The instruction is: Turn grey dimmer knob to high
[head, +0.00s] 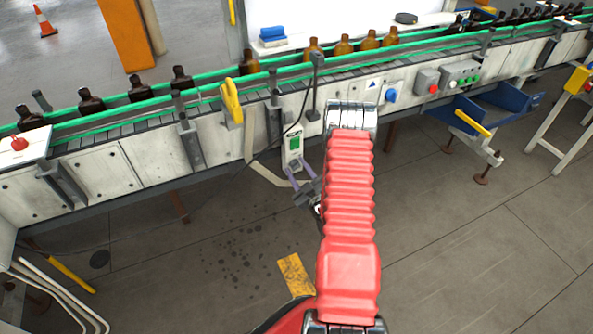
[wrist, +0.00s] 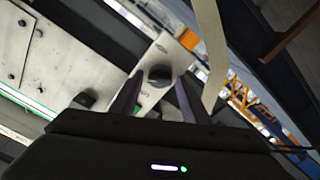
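A dark grey round knob (wrist: 159,74) sits on a pale panel plate in the wrist view. It shows between and just beyond the tips of my two purple-grey fingers. My gripper (wrist: 157,90) is open with a clear gap between the fingers; I cannot tell whether either finger touches the knob. The knob cannot be made out there.
A second dark knob-like part (wrist: 85,98) is left of the fingers. A pale strap (wrist: 211,40) hangs close on the right. The conveyor carries amber bottles (head: 343,45) along green rails. A blue knob (head: 391,95) and a grey button box (head: 460,74) are further right.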

